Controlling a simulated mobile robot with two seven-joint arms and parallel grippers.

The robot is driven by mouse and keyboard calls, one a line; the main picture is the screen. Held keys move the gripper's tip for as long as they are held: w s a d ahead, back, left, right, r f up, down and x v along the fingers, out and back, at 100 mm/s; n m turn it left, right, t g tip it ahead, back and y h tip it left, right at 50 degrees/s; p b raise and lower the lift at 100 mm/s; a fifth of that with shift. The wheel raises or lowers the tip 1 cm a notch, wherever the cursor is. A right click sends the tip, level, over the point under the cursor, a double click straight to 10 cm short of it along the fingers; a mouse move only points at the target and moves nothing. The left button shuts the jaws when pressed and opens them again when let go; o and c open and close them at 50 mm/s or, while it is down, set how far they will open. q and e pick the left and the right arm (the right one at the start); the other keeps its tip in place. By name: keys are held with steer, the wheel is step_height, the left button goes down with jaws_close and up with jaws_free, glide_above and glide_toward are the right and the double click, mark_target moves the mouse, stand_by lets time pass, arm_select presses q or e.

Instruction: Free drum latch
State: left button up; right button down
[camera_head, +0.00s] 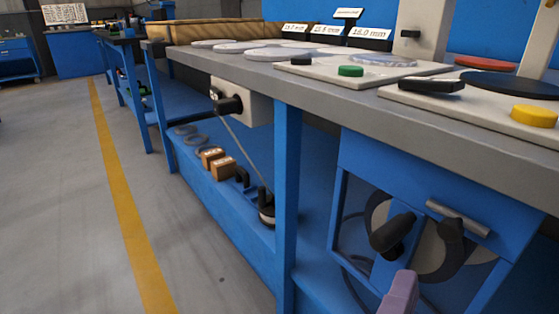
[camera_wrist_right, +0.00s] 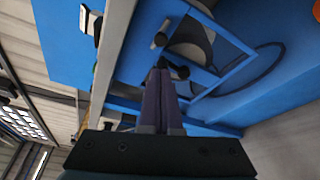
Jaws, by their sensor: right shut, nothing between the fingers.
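Below the bench, a blue-framed housing (camera_head: 352,155) holds grey round discs (camera_head: 478,272), seemingly the drum. A black handle (camera_head: 392,236) sticks out in front of it, and a silver bar (camera_head: 458,218) is fixed on the frame above. I cannot tell for sure which part is the latch. My right gripper (camera_head: 404,277) has purple fingers, shut and empty, just below the black handle. Contact cannot be made out. My left gripper is not in view.
The grey bench top (camera_head: 340,88) overhangs the housing, carrying a green button (camera_head: 351,71) and a yellow button (camera_head: 534,116). A blue leg (camera_head: 287,200) stands left of the housing. The lower shelf holds small brown boxes (camera_head: 222,167). The floor at left is clear.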

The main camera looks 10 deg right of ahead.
mark_target(456, 241)
steer(key=b+x, duration=0.1)
steer(key=x, duration=0.9)
steer(key=shift+b, duration=0.4)
steer(key=shift+w, duration=0.1)
steer(key=s+p, duration=0.1)
steer(key=s+d+p, duration=0.1)
steer(key=s, duration=0.1)
steer(key=shift+s, duration=0.1)
steer(key=shift+d+r, duration=0.1)
